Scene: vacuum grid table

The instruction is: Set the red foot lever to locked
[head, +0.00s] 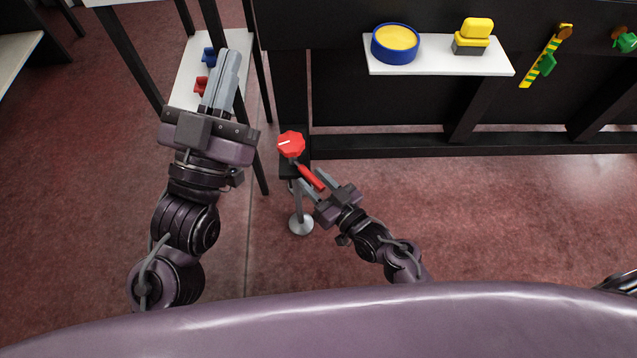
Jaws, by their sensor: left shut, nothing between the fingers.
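The red foot lever (311,178) is a short red bar low on a dark post, slanting down to the right. A red many-sided knob (291,143) with a white mark sits just above and left of it. My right gripper (309,180) is at the lever, its two fingers apart with the bar appearing between them from above. I cannot tell whether either finger touches it. My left gripper (233,55) is shut and empty, raised at the left, over a white shelf and away from the lever. I cannot read the lever's setting.
A round grey foot (301,224) stands on the floor below the lever. The white shelf (185,95) at left holds blue and red pieces. Another white shelf (440,68) holds a blue-rimmed yellow tub (396,43) and a yellow block (473,35). Dark frame bars surround the post.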

